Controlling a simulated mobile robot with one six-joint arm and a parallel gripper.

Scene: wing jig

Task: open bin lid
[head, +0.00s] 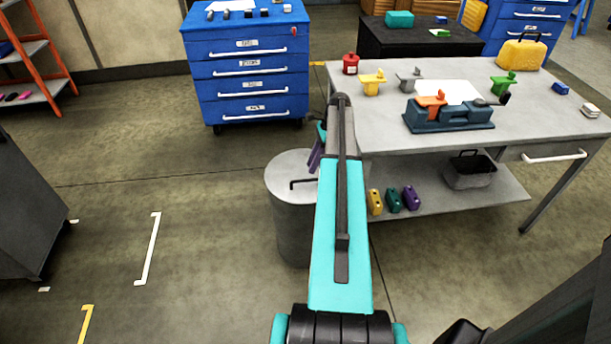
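The bin (293,225) is a grey cylinder standing on the floor left of the workbench. Its pale round lid (283,172) lies flat on top, with a thin dark handle (303,183) on it. My teal arm covers the bin's right side and part of the lid. My gripper (315,160) is partly hidden behind my arm, at the lid's far right edge in the picture. A purple part shows at its end; I cannot tell whether it is a finger or a held thing. Contact with the lid and the finger opening cannot be made out.
The grey workbench (380,130) stands right of the bin, with a dark blue jig (450,117) and coloured parts on top. Its lower shelf (440,200) holds small blocks and a basket (470,172). A blue drawer cabinet (247,68) stands behind. Floor left of the bin is clear.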

